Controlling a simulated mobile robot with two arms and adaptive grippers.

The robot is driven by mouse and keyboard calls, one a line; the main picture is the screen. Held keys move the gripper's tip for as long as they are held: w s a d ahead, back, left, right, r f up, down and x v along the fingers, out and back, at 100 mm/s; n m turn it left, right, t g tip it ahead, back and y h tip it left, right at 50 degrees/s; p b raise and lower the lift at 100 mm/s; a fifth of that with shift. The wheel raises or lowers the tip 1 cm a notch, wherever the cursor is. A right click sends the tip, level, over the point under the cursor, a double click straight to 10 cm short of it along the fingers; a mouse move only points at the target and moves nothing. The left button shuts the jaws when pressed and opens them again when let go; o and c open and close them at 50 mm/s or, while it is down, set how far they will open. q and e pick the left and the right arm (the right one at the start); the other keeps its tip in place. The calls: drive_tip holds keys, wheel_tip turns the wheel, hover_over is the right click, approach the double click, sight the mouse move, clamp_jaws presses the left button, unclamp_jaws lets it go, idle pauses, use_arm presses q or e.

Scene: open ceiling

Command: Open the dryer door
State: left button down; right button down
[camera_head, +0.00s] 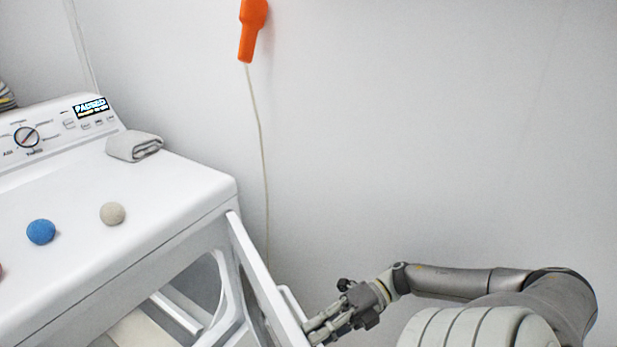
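The white dryer (150,190) stands at the left. Its door (262,285) is swung partly open and juts out toward the lower middle, leaving a gap through which the opening shows. A raised white handle (292,303) is on the door's outer face. My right gripper (312,331) comes in from the right, with its fingertips at the outer side of the door, just below the handle. Whether they touch the door or grip anything is unclear. The door's lower part is cut off by the picture's bottom edge. My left gripper is not in view.
A blue ball (41,232), a beige ball (112,213) and a folded grey cloth (134,146) lie on the dryer top. An orange object (252,28) with a cord hangs on the wall. The wall is bare at the right.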

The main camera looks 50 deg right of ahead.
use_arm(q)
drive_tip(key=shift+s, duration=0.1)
use_arm(e)
drive_tip(key=c, duration=1.5)
unclamp_jaws()
drive_tip(key=shift+w, duration=0.15)
